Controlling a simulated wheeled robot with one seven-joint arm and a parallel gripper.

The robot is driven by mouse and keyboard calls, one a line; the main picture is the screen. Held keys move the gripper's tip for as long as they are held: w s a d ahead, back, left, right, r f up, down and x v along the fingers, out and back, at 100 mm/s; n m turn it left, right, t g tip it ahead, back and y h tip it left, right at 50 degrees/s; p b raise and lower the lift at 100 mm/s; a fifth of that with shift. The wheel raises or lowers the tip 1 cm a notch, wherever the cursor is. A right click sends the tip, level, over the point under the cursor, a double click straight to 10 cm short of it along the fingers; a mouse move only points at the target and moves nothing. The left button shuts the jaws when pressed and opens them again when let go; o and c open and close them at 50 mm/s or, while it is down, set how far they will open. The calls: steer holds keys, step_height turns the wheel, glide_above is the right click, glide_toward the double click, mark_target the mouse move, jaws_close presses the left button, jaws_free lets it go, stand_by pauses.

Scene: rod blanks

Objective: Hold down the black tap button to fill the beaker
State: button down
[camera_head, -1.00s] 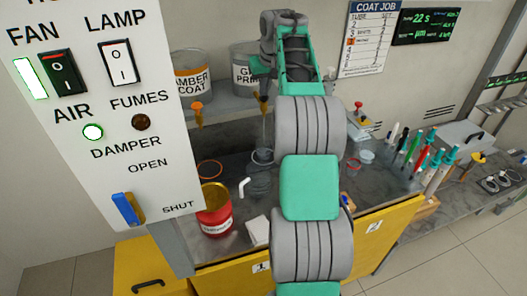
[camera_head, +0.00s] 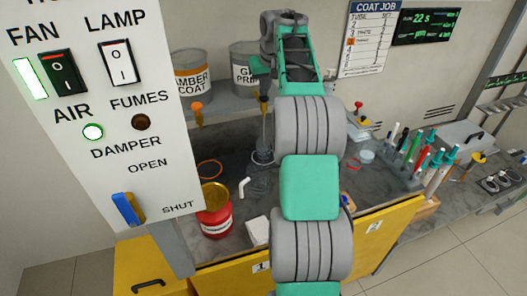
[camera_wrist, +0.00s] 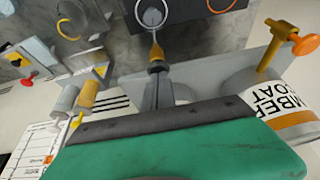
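The grey primer can (camera_head: 241,62) stands on the shelf, partly behind my arm. Its brass tap (camera_head: 263,103) sticks out below my gripper and also shows in the wrist view (camera_wrist: 157,58). My gripper's dark fingers (camera_wrist: 157,92) look shut, with their tips at the top of this tap. The black button is hidden at the fingertips. A clear beaker (camera_head: 262,157) stands below the tap, and its round rim shows in the wrist view (camera_wrist: 151,13). A thin grey line like a stream runs from the tap down to the beaker. The fill level cannot be made out.
The amber coat can (camera_head: 192,75) with an orange-topped tap (camera_head: 197,113) stands left of the grey one. A red tin (camera_head: 214,212) and a white bent handle (camera_head: 244,187) are on the bench. The switch panel (camera_head: 100,110) fills the left. Pens and bottles stand at right.

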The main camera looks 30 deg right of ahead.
step_height(320, 180, up, 7)
steer(key=p, duration=0.7)
steer(key=shift+a, duration=0.1)
